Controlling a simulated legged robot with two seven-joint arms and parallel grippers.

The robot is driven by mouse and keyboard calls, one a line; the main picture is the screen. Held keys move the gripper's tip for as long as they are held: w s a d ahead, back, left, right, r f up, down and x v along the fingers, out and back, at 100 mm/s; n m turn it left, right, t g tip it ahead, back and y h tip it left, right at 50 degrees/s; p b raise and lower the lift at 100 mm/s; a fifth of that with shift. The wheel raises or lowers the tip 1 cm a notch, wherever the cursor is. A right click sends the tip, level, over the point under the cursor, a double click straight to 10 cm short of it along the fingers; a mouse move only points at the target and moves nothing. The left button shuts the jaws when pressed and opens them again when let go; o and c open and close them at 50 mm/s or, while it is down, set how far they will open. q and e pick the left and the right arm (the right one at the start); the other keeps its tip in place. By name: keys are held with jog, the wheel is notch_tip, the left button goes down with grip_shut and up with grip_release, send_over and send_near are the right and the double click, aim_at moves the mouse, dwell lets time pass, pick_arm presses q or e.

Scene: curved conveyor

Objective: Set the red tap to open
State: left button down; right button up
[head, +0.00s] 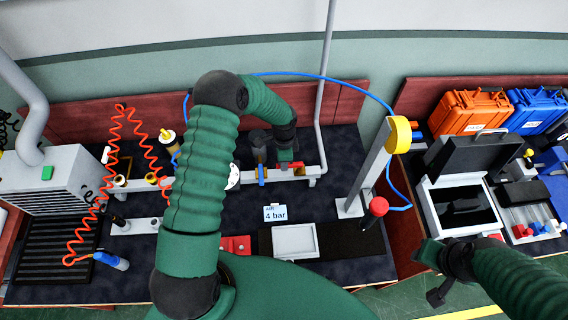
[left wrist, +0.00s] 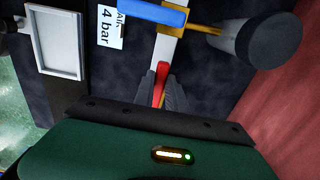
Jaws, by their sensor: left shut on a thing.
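The red tap (head: 297,164) sits on the pale pipe at the back of the dark bench. Its red lever (left wrist: 160,75) shows in the left wrist view, lying roughly in line with the pipe. My left gripper (head: 290,160) is at the tap and shut on the red lever, with a finger on each side of it (left wrist: 161,95). The lever's near end is partly hidden between the fingers. My right gripper (head: 432,272) is at the lower right, apart from the tap. Its jaw gap is not clear.
A blue tap (head: 262,174) is beside the red one, its lever across the pipe. A "4 bar" card (head: 275,212) and a white tray (head: 294,241) are in front. A post with a yellow top (head: 399,135) and a red knob (head: 379,206) stand to the right.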

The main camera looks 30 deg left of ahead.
pick_arm(q)
jog(key=shift+w+r, duration=0.1)
jog(key=shift+w, duration=0.2)
jog(key=c, duration=1.6)
grip_release()
jog(key=shift+o, duration=1.1)
notch_tip(320, 180, up, 16)
jog(key=shift+r+b, duration=0.25)
jog(key=shift+b, duration=0.95)
